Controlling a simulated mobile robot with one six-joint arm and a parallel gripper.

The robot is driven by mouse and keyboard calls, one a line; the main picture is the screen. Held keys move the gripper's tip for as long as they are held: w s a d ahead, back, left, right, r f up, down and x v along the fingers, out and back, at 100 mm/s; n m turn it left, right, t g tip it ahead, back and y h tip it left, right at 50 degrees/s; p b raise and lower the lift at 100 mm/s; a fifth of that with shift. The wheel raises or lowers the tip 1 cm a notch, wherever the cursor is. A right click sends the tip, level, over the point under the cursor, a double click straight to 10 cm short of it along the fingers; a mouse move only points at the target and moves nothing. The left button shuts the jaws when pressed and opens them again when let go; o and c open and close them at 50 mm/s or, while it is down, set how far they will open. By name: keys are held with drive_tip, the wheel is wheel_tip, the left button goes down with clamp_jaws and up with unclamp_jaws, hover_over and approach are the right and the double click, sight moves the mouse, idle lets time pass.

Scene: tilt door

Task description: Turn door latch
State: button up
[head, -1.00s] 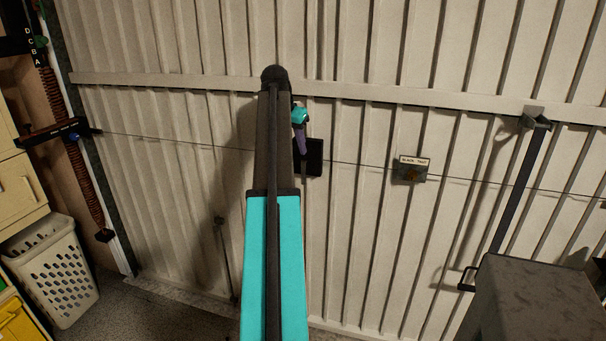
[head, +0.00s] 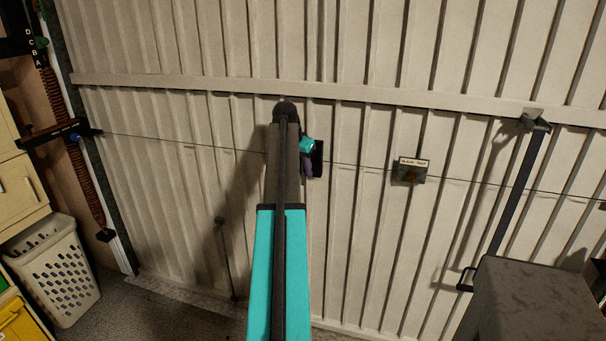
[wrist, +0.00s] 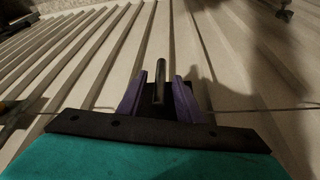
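The door latch shows in the wrist view as a dark upright handle (wrist: 159,84) on a dark plate. It stands between the two purple fingers of my gripper (wrist: 159,79), with a gap on both sides. The fingers are open and do not appear to touch it. In the head view the dark latch plate (head: 318,160) is on the ribbed door (head: 360,230), and my gripper (head: 308,168) is in front of its left part. My arm and the gripper hide the latch handle there.
A thin cable (head: 370,168) runs across the door. A small labelled box (head: 411,172) is mounted right of the latch. A dark bar (head: 520,185) and a grey block (head: 535,305) are at the right. A white basket (head: 55,270) stands at the left.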

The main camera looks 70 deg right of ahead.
drive_tip(key=shift+x, duration=1.35)
drive_tip(key=shift+c, duration=0.4)
